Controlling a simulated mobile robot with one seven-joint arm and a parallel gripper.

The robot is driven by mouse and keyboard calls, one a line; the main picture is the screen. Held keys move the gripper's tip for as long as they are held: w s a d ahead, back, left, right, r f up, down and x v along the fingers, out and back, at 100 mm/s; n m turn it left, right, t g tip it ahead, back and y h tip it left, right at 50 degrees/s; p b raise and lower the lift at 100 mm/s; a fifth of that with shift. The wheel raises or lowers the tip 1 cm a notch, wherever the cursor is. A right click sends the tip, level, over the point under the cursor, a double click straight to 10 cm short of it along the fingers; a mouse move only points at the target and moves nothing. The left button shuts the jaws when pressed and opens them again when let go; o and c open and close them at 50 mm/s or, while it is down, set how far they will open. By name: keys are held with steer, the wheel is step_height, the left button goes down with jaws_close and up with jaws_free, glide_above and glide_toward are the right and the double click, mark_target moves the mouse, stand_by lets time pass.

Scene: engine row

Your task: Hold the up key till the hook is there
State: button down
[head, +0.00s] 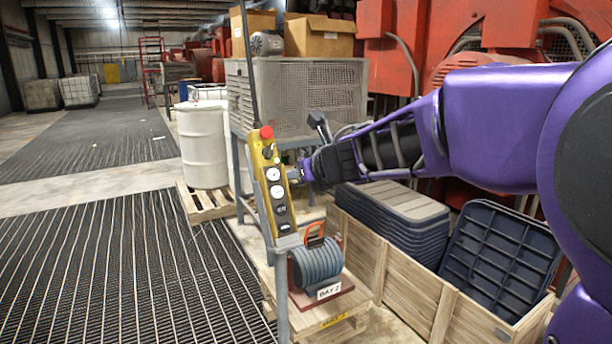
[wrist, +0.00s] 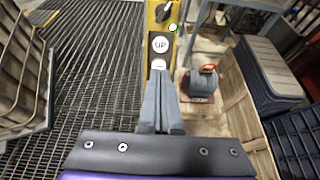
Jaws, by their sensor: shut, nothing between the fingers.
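A yellow pendant (head: 272,185) with a red knob on top and several round keys hangs upright in the head view. In the wrist view, the white key marked UP (wrist: 161,44) is uncovered, just above my fingertips. My gripper (head: 303,172) is shut and empty at the pendant's right side; in the wrist view its fingertips (wrist: 159,72) overlap the pendant below UP. I cannot tell whether they touch it. A grey ribbed coil (head: 318,262) with an orange loop (head: 315,233) sits below; I cannot make out a hook for certain.
A white drum (head: 204,145) stands behind on a pallet. Open grating floor (head: 120,270) lies at left.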

steer(key=shift+v, duration=1.3)
